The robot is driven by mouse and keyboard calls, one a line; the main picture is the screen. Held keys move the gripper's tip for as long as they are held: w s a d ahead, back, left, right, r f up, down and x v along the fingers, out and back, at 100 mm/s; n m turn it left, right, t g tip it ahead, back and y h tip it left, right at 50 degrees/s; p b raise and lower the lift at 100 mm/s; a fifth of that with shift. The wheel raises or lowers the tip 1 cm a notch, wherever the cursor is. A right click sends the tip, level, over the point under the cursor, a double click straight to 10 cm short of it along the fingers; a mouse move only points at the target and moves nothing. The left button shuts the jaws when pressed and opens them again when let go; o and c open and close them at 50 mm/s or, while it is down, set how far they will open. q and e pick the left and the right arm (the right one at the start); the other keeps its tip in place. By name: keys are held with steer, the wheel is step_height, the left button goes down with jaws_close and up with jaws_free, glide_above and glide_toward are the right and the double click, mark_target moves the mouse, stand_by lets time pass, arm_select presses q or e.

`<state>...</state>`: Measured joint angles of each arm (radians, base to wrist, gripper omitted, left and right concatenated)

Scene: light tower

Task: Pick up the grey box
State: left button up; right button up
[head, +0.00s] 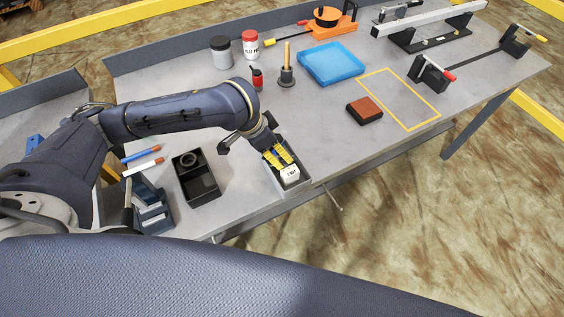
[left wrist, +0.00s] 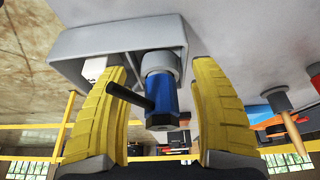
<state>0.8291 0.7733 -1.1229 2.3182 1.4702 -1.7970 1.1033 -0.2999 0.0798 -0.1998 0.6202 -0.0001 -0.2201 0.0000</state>
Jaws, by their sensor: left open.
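The grey box (head: 305,184) is a small open tray near the table's front edge in the head view; it also fills the top of the left wrist view (left wrist: 75,43). A white block with dark print (head: 289,175) sits in it. My left gripper (head: 283,158) has yellow fingers and is over the box, pointing down. In the left wrist view its fingers (left wrist: 158,95) are apart. A blue cylindrical part (left wrist: 160,95) with a black handle shows between them; I cannot tell whether they touch it. My right gripper is not in view.
A black box (head: 202,185) stands left of the grey box, with markers (head: 143,153) beyond it. A red-brown block (head: 365,111), a blue tray (head: 331,63) and a yellow outlined area (head: 400,127) lie to the right. Jars (head: 221,52) stand behind.

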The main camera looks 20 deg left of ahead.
arm_select(q)
steer(key=shift+w+d+f, duration=0.2)
steer(key=shift+f, duration=0.45)
steer(key=shift+c, duration=0.2)
steer(key=c, duration=0.9)
steer(key=shift+r, duration=0.15)
